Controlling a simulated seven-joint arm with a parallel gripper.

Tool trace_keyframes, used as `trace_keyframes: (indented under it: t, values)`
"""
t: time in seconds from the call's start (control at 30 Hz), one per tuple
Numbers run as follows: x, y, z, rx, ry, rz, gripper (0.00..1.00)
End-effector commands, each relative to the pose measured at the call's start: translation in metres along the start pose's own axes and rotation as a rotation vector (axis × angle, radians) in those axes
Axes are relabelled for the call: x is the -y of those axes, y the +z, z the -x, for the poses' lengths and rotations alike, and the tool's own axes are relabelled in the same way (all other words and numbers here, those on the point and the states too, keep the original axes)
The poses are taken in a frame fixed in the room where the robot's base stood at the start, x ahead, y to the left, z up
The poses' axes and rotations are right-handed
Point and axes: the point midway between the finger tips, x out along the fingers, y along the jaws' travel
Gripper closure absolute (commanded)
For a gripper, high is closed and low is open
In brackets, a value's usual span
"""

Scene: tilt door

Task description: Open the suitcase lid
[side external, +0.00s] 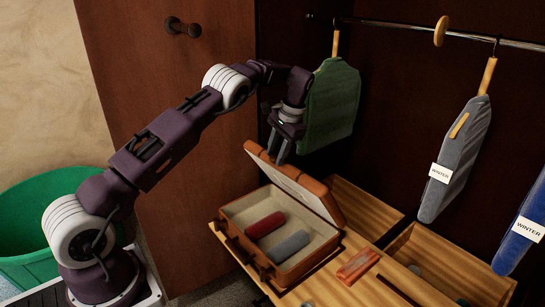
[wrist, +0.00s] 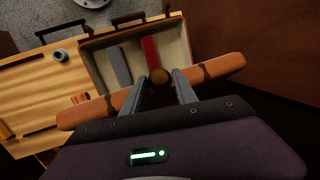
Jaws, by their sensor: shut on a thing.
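The brown suitcase (side external: 285,232) sits on a wooden surface with its lid (side external: 300,188) raised and tilted back; its lined inside shows. In the wrist view the suitcase (wrist: 97,72) lies beyond the lid (wrist: 85,110), which appears nearly edge-on. My gripper (side external: 280,157) is at the lid's raised edge, at its left end. In the wrist view my gripper (wrist: 161,77) has its fingers a little apart with a round brown knob (wrist: 160,76) between the tips. It is shut on the lid, apparently at this knob; the exact contact is partly hidden.
A red roll (side external: 266,224) and a grey roll (side external: 289,246) lie in the suitcase. A green garment (side external: 331,103) hangs close beside my gripper. Grey (side external: 455,150) and blue garments hang farther right. Open wooden compartments (side external: 430,260) are at the right. A green tub (side external: 35,225) stands at the left.

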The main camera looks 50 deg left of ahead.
Motion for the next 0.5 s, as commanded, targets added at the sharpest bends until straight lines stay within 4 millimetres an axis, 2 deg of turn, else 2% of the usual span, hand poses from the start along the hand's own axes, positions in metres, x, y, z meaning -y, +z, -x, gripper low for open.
trace_keyframes:
  t: [0.4,0.43,0.5]
  values:
    - [0.0033,-0.0019,0.0015,-0.006,-0.007,0.005,1.0]
    - [0.0034,-0.0018,0.0015,-0.006,-0.007,0.005,0.62]
    - [0.0031,-0.0016,0.0014,-0.005,-0.006,0.004,0.48]
